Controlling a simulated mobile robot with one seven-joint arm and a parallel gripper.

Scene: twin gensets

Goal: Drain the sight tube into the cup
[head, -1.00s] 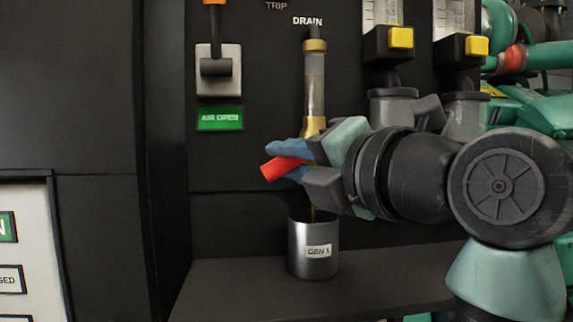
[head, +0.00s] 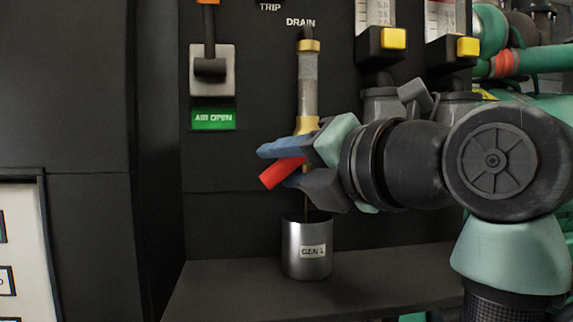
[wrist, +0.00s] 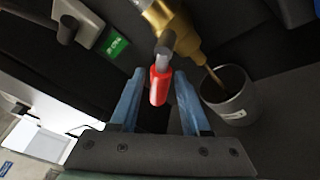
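The sight tube (head: 308,85) stands upright on the dark panel under the DRAIN label, with brass fittings at its ends. The drain valve's red handle (head: 282,173) slants down to the left; in the wrist view it (wrist: 160,85) points toward my gripper. My gripper (wrist: 157,105) is open, its blue fingers either side of the handle with gaps visible. In the head view my gripper (head: 283,162) covers part of the valve. A thin brownish stream (wrist: 215,77) runs from the brass outlet into the metal cup (head: 306,250), labelled GEN 1. The tube's liquid level is unclear.
The cup stands on a dark shelf (head: 230,285). Gauges with yellow tabs (head: 393,38) and grey pipework (head: 385,104) are to the right, close above my arm.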

